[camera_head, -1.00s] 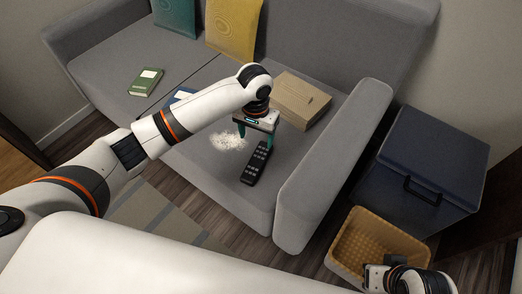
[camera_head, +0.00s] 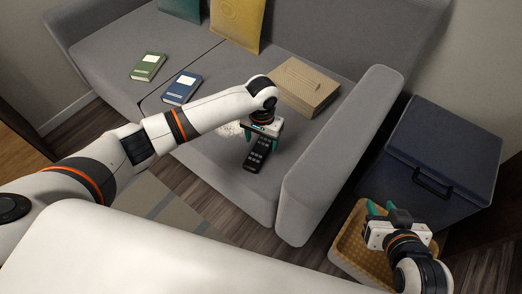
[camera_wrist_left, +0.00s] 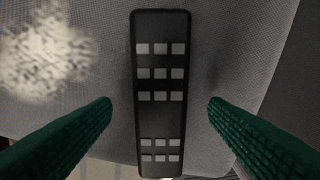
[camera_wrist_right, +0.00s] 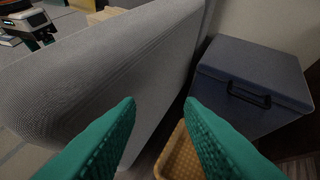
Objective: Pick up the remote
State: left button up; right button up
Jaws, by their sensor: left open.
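The black remote (camera_head: 257,158) lies on the grey sofa seat, near its front edge. In the left wrist view the remote (camera_wrist_left: 160,75) runs upright in the picture, with rows of grey buttons facing up. My left gripper (camera_head: 261,141) is open above the remote. Its green fingers (camera_wrist_left: 160,105) stand on either side of the remote, with a gap on both sides. My right gripper (camera_head: 376,208) is open and empty above the wicker basket; its fingers also show in the right wrist view (camera_wrist_right: 160,104).
A cardboard-coloured box (camera_head: 307,86), a blue book (camera_head: 182,88) and a green book (camera_head: 148,67) lie on the sofa (camera_head: 212,157). A pale fluffy patch (camera_head: 230,129) is beside the remote. The sofa arm (camera_head: 335,150), a dark blue chest (camera_head: 435,160) and the wicker basket (camera_head: 352,247) are at right.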

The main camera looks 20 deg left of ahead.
pick_arm(q)
notch_tip(320, 180, down, 2)
jog(key=shift+f+b, duration=0.2)
jog(key=shift+b, duration=0.2)
pick_arm(e)
jog(key=w+r+t, duration=0.1)
jog(key=w+a+r+t, duration=0.1)
jog(key=w+r+t, duration=0.1)
jog(key=shift+a+r+y, duration=0.2)
jog(key=shift+r+y, duration=0.05)
jog(key=shift+y, duration=0.15)
pick_arm(q)
jog(key=shift+c, duration=0.2)
jog(key=c, duration=1.1)
jog(key=shift+o, duration=0.2)
pick_arm(e)
jog(key=shift+s, duration=0.1)
